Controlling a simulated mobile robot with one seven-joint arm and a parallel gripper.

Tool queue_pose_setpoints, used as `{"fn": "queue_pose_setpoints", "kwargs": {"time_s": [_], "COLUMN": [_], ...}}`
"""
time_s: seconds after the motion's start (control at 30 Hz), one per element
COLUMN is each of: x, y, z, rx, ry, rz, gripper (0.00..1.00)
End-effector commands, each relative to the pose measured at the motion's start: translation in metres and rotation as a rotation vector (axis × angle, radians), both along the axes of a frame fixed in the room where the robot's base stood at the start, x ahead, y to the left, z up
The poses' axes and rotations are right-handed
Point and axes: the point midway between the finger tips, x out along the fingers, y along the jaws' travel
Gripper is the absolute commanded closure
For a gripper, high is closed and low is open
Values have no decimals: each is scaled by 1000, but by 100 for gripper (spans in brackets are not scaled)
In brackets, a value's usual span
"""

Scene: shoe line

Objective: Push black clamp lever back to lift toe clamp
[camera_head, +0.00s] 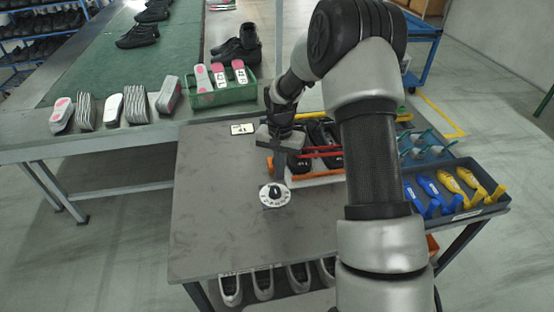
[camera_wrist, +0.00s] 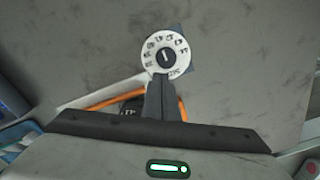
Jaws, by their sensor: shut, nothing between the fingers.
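My gripper (camera_head: 278,172) is over the grey table, just behind a white round dial with a black centre (camera_head: 274,195). In the wrist view its fingers (camera_wrist: 160,84) are together with nothing between them, and their tips appear just below the dial (camera_wrist: 150,48). I cannot tell the height of the tips. An orange fixture (camera_head: 318,176) holding dark shoes (camera_head: 318,132) is to the right of and behind the gripper, partly hidden by my arm. Its orange edge shows in the wrist view (camera_wrist: 103,103). I cannot clearly make out the black clamp lever or the toe clamp.
A dark tray (camera_head: 465,212) with blue and yellow tools is at the right. A small label card (camera_head: 242,129) lies at the table's back. The table's left part (camera_head: 215,220) is clear.

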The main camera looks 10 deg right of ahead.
Motion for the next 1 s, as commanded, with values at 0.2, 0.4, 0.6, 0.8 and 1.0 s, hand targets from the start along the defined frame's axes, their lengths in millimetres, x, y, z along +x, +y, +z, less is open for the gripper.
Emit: {"fn": "queue_pose_setpoints", "kwargs": {"time_s": [0.2,0.4,0.6,0.8,1.0], "x": [0,1,10,20,30], "y": [0,0,0,0,0], "z": [0,0,0,0,0], "rx": [0,0,0,0,0], "ry": [0,0,-1,0,-1], "rz": [0,0,0,1,0], "gripper": [100,100,100,100,100]}}
